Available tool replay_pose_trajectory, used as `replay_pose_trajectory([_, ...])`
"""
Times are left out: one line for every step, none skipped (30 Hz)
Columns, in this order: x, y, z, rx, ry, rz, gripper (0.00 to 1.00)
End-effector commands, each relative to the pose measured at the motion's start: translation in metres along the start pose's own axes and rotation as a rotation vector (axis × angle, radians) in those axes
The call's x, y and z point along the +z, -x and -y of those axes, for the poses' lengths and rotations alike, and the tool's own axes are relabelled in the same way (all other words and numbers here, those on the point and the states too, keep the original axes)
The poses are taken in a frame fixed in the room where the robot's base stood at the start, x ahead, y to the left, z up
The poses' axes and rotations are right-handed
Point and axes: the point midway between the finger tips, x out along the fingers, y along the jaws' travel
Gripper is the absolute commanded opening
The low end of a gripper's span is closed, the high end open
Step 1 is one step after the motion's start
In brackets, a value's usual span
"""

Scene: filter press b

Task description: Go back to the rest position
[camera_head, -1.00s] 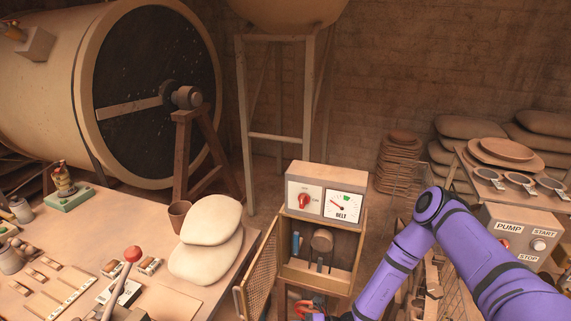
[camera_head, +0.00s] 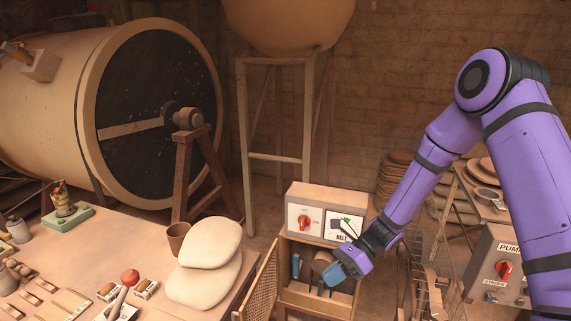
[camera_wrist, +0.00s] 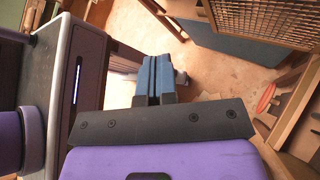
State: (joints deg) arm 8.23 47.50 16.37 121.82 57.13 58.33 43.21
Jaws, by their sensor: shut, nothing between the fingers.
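My gripper (camera_head: 338,271) hangs at the end of my purple arm, in front of the open wooden cabinet (camera_head: 318,299) under the BELT panel. In the wrist view its two blue fingers (camera_wrist: 155,77) are together, with nothing seen between them. My wrist covers the lower right corner of the BELT panel (camera_head: 303,214) and part of the cabinet's right side. The panel carries a red knob (camera_head: 304,223) and a dial.
The cabinet's mesh door (camera_head: 259,285) stands open at the left. A table (camera_head: 205,313) with pale sacks (camera_head: 208,262) lies left of it. The PUMP box (camera_head: 497,262) and wire baskets are at right, partly behind my arm. The wrist view shows floor beyond the fingers.

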Motion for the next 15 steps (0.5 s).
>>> replay_pose_trajectory([0.01,0.011,-0.007,-0.008,0.057,-0.037,0.0])
replay_pose_trajectory([0.015,0.017,-0.011,-0.01,0.089,-0.059,0.0])
replay_pose_trajectory([0.021,0.024,-0.017,-0.013,0.133,-0.089,0.0])
replay_pose_trajectory([0.025,0.03,-0.022,-0.015,0.164,-0.111,0.0])
replay_pose_trajectory([0.029,0.035,-0.027,-0.017,0.196,-0.134,0.0])
replay_pose_trajectory([0.035,0.042,-0.033,-0.02,0.239,-0.163,0.0])
replay_pose_trajectory([0.039,0.048,-0.038,-0.021,0.27,-0.186,0.0])
replay_pose_trajectory([0.043,0.053,-0.043,-0.022,0.302,-0.208,0.0])
replay_pose_trajectory([0.049,0.06,-0.05,-0.024,0.343,-0.238,0.0])
replay_pose_trajectory([0.053,0.065,-0.055,-0.025,0.375,-0.262,0.0])
replay_pose_trajectory([0.057,0.07,-0.06,-0.026,0.405,-0.284,0.0])
replay_pose_trajectory([0.062,0.076,-0.067,-0.027,0.446,-0.315,0.0])
replay_pose_trajectory([0.066,0.081,-0.073,-0.027,0.475,-0.337,0.0])
replay_pose_trajectory([0.07,0.086,-0.078,-0.028,0.505,-0.36,0.0])
replay_pose_trajectory([0.074,0.092,-0.086,-0.029,0.544,-0.391,0.0])
